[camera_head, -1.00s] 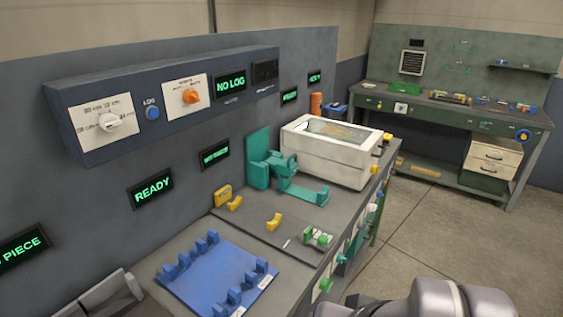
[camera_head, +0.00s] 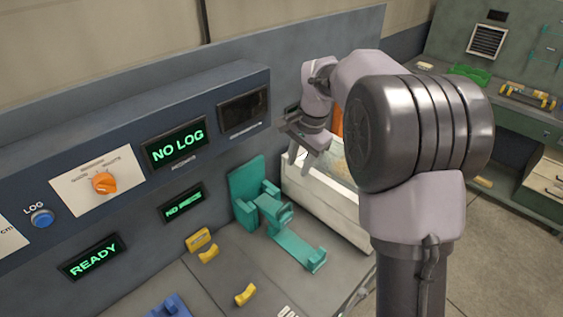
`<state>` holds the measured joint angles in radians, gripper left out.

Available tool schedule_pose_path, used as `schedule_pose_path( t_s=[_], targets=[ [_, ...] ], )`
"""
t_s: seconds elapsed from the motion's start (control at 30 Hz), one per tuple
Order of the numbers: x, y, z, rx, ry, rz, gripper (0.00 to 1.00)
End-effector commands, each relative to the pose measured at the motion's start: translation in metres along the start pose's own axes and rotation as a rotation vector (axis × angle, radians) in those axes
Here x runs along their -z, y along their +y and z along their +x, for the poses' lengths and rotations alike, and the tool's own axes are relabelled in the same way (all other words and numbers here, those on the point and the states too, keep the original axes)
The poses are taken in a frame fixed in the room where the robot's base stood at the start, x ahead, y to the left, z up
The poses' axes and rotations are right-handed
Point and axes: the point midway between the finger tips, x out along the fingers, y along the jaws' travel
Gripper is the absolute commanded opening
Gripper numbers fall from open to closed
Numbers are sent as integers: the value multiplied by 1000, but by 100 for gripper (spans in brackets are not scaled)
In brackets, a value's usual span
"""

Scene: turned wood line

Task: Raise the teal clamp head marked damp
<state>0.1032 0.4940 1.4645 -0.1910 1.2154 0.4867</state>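A teal clamp device (camera_head: 284,230) stands on the grey bench, with a tall back plate and a low arm that reaches toward the front right. I cannot read any "damp" mark on it. My gripper (camera_head: 299,156) hangs above and slightly right of the teal device, near the white box, with its fingers pointing down. Its two fingers look apart, with nothing seen between them. My arm covers much of the right side of the view.
A white box (camera_head: 322,205) with a clear top stands just right of the teal device, partly behind my arm. Yellow rests (camera_head: 245,294) and a blue rack (camera_head: 170,307) are on the bench's near part. A panel with an orange knob (camera_head: 104,184) and a NO LOG display (camera_head: 174,143) juts out at left.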

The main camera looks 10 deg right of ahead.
Motion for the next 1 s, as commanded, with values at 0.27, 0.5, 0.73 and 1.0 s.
schedule_pose_path(
  t_s=[0.27,0.5,0.73,1.0],
  targets=[
    [-1,2,74,-4,-5,-1,34],
    [-1,2,140,-3,-3,-1,34],
    [-1,1,171,-1,-1,-1,34],
    [-1,0,173,0,-1,-2,34]
  ],
)
